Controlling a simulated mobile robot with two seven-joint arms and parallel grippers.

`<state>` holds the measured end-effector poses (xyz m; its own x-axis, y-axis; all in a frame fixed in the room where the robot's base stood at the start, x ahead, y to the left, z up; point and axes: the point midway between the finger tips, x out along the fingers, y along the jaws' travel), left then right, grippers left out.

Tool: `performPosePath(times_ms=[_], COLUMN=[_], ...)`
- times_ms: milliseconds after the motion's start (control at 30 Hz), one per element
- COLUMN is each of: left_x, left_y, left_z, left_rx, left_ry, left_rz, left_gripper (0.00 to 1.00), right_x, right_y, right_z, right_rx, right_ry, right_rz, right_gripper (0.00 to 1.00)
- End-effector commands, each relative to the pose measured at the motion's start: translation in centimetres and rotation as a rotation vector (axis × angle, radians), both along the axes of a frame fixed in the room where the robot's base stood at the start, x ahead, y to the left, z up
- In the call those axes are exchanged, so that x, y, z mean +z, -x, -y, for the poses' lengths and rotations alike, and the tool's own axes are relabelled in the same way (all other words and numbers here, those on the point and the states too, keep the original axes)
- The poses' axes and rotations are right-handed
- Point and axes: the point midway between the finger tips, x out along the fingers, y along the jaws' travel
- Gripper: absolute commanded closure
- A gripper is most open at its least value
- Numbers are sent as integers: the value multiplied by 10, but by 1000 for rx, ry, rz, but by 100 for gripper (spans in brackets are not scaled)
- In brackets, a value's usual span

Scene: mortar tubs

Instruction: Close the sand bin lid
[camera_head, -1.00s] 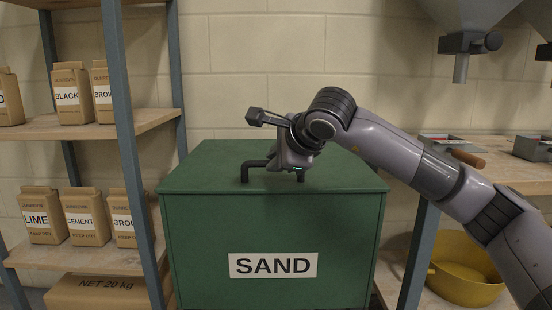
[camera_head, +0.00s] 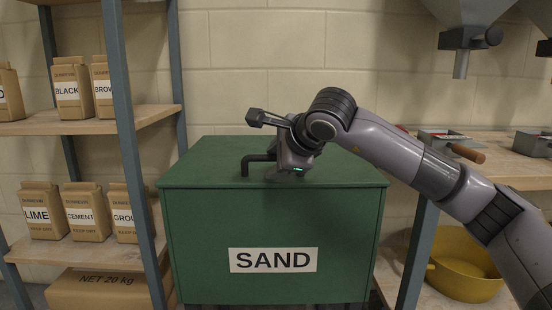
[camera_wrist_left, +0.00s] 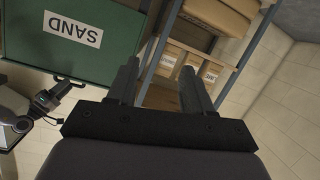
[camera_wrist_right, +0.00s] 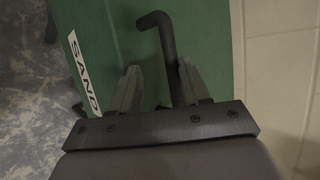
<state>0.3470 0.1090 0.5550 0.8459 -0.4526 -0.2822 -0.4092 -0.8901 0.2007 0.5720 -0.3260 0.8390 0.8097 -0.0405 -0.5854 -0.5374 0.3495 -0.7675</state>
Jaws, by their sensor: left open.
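The green sand bin (camera_head: 340,240) stands in the middle of the head view, with a white SAND label on its front. Its lid (camera_head: 215,172) lies flat on top, and no gap shows at the front. The lid's black bar handle (camera_head: 246,163) is partly hidden by my right gripper (camera_head: 278,175), which is low over the lid. In the right wrist view, the handle (camera_wrist_right: 162,28) runs between the spread fingers of my right gripper (camera_wrist_right: 158,72), closer to the right finger. My left gripper (camera_wrist_left: 160,75) is open and empty in its wrist view, beside the bin (camera_wrist_left: 100,62).
A shelf rack (camera_head: 128,160) with bagged goods stands close on the left. A wooden bench (camera_head: 510,170) with trays and a trowel is on the right, with a yellow tub (camera_head: 465,270) below. Hoppers (camera_head: 462,40) hang above it. A block wall stands behind.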

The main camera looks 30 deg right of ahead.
Motion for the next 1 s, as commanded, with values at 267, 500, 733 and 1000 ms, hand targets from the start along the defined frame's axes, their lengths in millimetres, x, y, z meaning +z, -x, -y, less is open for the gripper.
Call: performPosePath(times_ms=[267,500,733,1000], left_x=[1,1,-1,0], left_y=[1,-4,-3,-3], left_z=[6,10,11,11], left_rx=[-13,-20,-22,-20], left_ry=[33,57,59,59], left_rz=[-51,-74,-83,-81], left_gripper=[50,50,50,50], right_x=[22,39,41,42], right_y=[37,56,58,58], right_z=[-3,-4,-4,-4], right_rx=[1,1,0,0], right_ry=[5,2,1,1], right_rz=[-15,-5,-1,1], right_gripper=[58,58,58,58])
